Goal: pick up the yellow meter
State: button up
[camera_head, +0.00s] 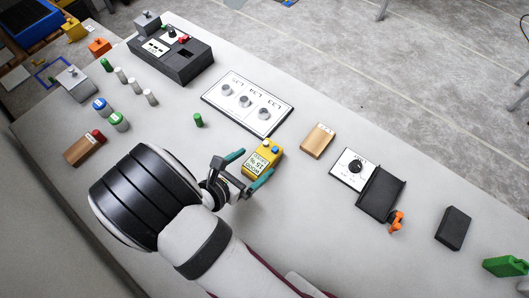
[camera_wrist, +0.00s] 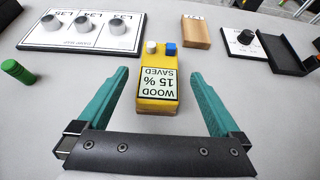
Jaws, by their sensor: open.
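The yellow meter (camera_head: 262,157) lies on the grey table in the middle of the head view. Its label reads "WOOD 15 % SAVED", and it has a white knob and a blue knob at its far end. In the wrist view the yellow meter (camera_wrist: 158,105) sits ahead of my gripper, between the lines of the two fingers. My gripper (camera_head: 247,168) is open and empty, with teal fingers. In the wrist view the gripper (camera_wrist: 157,82) has one finger on each side of the meter, with a gap on both sides.
A white panel with several knobs (camera_head: 217,97) lies beyond the meter. A wooden block (camera_head: 318,141) is to its right, then a dial box (camera_head: 348,174) and a black tray (camera_head: 379,204). A green cylinder (camera_head: 198,120) stands to the left.

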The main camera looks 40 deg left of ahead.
aim_at(261, 158)
jog(key=x, duration=0.5)
jog(key=shift+f, duration=0.2)
grip_shut()
